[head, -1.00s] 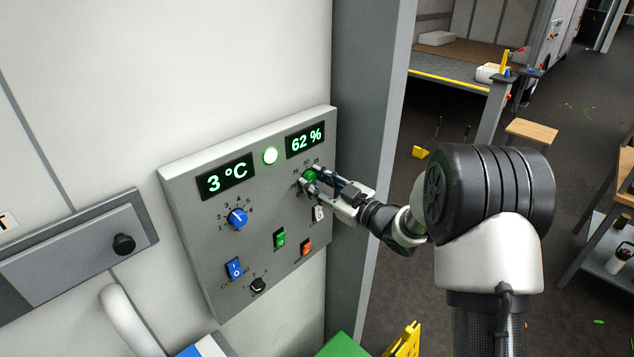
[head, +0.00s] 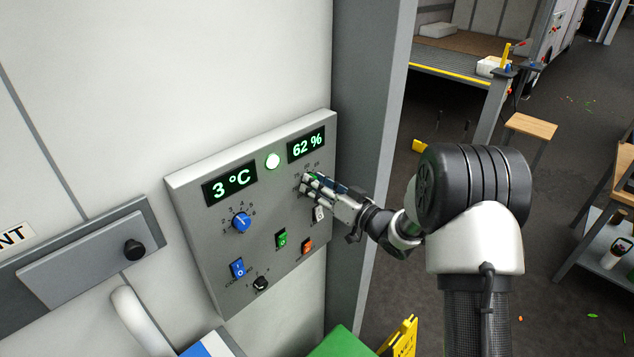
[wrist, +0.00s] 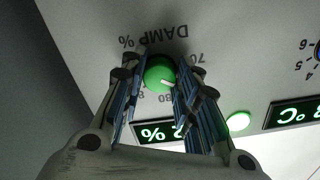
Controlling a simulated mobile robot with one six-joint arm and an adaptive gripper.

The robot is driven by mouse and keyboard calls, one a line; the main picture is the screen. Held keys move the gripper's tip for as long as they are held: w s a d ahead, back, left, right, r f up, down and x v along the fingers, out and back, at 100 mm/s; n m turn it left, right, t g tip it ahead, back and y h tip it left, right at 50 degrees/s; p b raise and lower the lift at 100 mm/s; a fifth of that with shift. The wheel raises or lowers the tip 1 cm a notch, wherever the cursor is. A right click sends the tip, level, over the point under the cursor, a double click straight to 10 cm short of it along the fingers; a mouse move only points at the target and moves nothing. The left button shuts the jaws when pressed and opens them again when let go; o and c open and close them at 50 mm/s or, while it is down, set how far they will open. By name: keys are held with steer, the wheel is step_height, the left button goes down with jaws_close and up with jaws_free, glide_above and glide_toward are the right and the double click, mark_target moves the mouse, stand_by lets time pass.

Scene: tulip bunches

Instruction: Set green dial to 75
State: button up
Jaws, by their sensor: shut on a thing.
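A white mark on the dial points toward the lower right there. My gripper (wrist: 160,72) is shut on the dial, one finger on each side. In the head view my gripper (head: 307,183) reaches the panel from the right, and its fingers hide most of the dial. The humidity display (head: 306,144) reads 62 %. Part of the scale numbers is hidden by the fingers.
The temperature display (head: 230,187) reads 3 °C, with a lit green lamp (head: 273,161) beside it. Below are a blue dial (head: 241,222), a blue switch (head: 237,268), a green switch (head: 282,239), an orange switch (head: 307,246) and a black knob (head: 261,284).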

steer(key=shift+m, duration=0.6)
steer(key=o, duration=1.1)
steer(key=shift+s+d, duration=0.1)
steer(key=v, duration=1.1)
steer(key=shift+s+d+r, duration=0.1)
steer(key=shift+s+d, duration=0.15)
steer(key=shift+s, duration=0.05)
